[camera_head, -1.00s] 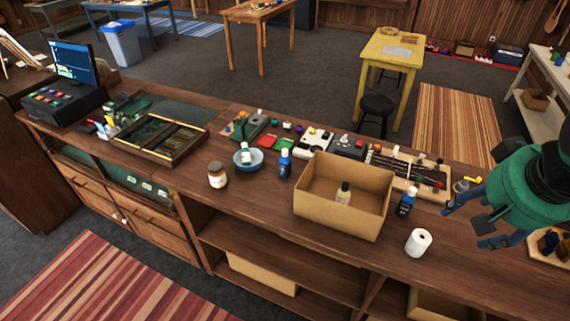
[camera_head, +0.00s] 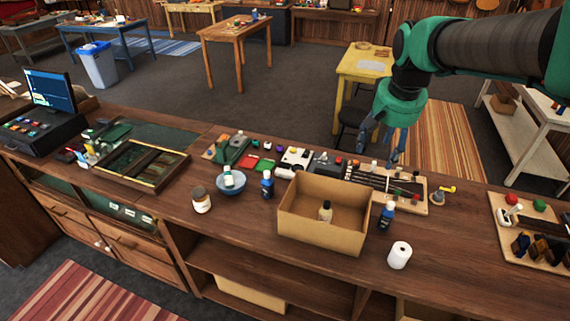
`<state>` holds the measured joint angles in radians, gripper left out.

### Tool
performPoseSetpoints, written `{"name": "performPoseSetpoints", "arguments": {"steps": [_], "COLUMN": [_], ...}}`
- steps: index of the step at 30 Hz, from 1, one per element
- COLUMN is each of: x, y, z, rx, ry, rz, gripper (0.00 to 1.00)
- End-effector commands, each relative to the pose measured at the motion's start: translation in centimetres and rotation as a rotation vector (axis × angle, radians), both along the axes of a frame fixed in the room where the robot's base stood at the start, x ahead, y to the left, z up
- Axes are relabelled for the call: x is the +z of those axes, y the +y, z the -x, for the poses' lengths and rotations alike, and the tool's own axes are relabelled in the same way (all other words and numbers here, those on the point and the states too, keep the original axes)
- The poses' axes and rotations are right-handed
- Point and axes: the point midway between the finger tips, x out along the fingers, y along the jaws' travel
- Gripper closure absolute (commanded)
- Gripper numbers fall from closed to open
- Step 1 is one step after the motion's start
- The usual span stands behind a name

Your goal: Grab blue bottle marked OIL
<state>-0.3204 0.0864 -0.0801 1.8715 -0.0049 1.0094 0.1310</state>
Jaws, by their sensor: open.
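Two dark blue bottles with white labels stand upright on the wooden counter. One blue bottle (camera_head: 267,185) is left of the cardboard box, beside the blue bowl. The other blue bottle (camera_head: 387,216) is just right of the box. The lettering on both is too small to read, so I cannot tell which is marked OIL. My gripper (camera_head: 379,154) is open and empty, pointing down above the back of the counter. It is behind and above the right bottle, and well to the right of the left bottle.
The open cardboard box (camera_head: 322,239) holds a small bottle (camera_head: 325,211) with a dark cap. A blue bowl (camera_head: 231,187) with a white-capped bottle, a jar (camera_head: 201,200) and a white paper roll (camera_head: 399,255) stand nearby. A tool board (camera_head: 410,187) lies behind the box.

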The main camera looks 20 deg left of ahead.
Motion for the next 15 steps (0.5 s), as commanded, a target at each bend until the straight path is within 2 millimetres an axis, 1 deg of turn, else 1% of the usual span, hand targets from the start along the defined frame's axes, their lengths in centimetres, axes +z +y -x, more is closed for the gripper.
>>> {"name": "performPoseSetpoints", "arguments": {"steps": [1, 6, 11, 15], "x": [-0.2, -1.4, -2.9, -4.3], "y": [1.2, 4.7, 8.2, 11.4], "z": [-1.0, -3.8, -6.2, -8.1], "rx": [0.009, 0.032, 0.05, 0.069], "ry": [0.01, 0.035, 0.06, 0.079], "rz": [0.002, 0.009, 0.016, 0.024], "gripper": [0.38, 0.38, 0.38, 0.38]}}
